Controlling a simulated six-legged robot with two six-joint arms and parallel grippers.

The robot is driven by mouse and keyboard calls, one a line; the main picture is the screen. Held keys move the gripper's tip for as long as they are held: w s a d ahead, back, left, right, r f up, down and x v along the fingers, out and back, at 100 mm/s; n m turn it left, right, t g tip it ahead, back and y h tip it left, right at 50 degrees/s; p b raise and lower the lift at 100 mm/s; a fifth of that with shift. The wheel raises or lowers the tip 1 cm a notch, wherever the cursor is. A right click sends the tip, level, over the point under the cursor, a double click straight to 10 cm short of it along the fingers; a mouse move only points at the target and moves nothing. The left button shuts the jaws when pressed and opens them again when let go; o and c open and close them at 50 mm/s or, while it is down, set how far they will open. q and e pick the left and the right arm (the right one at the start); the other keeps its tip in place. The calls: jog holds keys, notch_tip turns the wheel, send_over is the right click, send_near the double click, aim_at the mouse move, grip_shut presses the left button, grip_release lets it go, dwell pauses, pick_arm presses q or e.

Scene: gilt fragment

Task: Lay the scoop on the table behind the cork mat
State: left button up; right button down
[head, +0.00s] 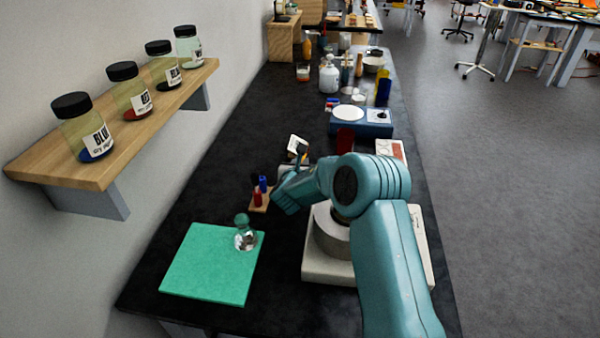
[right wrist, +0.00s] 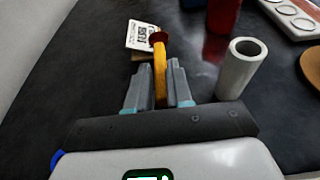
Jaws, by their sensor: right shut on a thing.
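My right gripper (right wrist: 160,85) is shut on a slim yellow piece with a dark red end, which I take to be the scoop (right wrist: 159,62). The scoop points away from the wrist, above the black table. In the head view the right gripper (head: 298,160) is small and partly hidden by my own teal arm. A round tan edge at the right of the right wrist view may be the cork mat (right wrist: 312,66); most of it is cut off. I cannot make out a cork mat in the head view. My left gripper is not in view.
A white labelled card (right wrist: 140,36) stands just beyond the scoop. A grey-white tube (right wrist: 241,68) and a red object (right wrist: 222,14) stand to its right. A green mat (head: 205,275) bears a glass flask (head: 245,238). A small rack (head: 260,198) holds red and blue pieces.

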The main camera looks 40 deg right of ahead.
notch_tip(320, 180, down, 3)
jog(key=shift+w, duration=0.1)
jog(key=shift+f, duration=0.2)
jog(key=shift+f+b, duration=0.25)
jog(key=shift+b, duration=0.05)
jog(key=c, duration=1)
grip_release()
jog(key=shift+r, duration=0.15)
